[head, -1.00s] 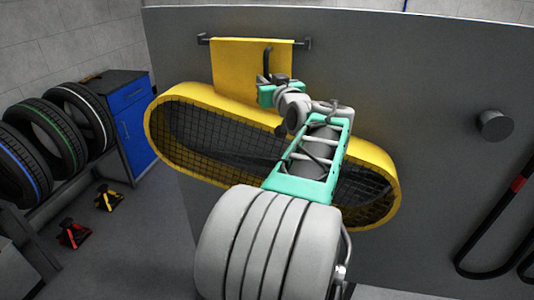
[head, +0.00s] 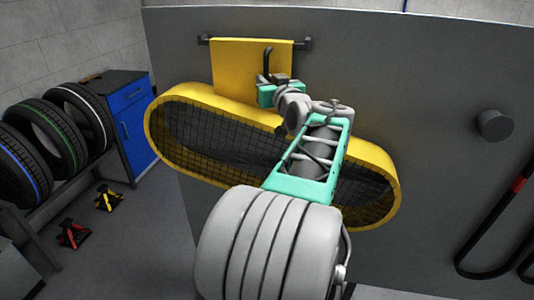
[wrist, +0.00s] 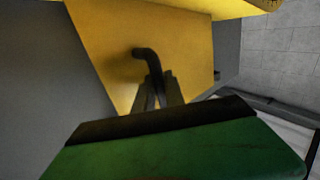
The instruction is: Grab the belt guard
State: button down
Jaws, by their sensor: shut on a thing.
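The belt guard (head: 216,102) is a long yellow rounded frame with black mesh on its front, standing out from the grey panel. A flat yellow plate (head: 230,62) rises above it, and it also shows in the wrist view (wrist: 190,45). A dark bent handle (wrist: 148,62) stands out from the yellow surface. My gripper (head: 267,76) is at this handle, above the guard's top edge. In the wrist view my gripper (wrist: 160,95) has its fingers close together, shut on the handle. My arm covers part of the guard's right half.
A dark bar (head: 205,41) runs along the plate's top on the grey panel (head: 420,80). A round grey knob (head: 495,125) and a dark hose (head: 490,215) are at right. Tyres (head: 75,125), a blue cabinet (head: 133,115), and red (head: 73,234) and yellow (head: 108,198) stands are at left.

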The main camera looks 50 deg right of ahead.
jog(key=shift+a+r+b, duration=0.1)
jog(key=shift+r+b, duration=0.2)
jog(key=shift+r, duration=0.1)
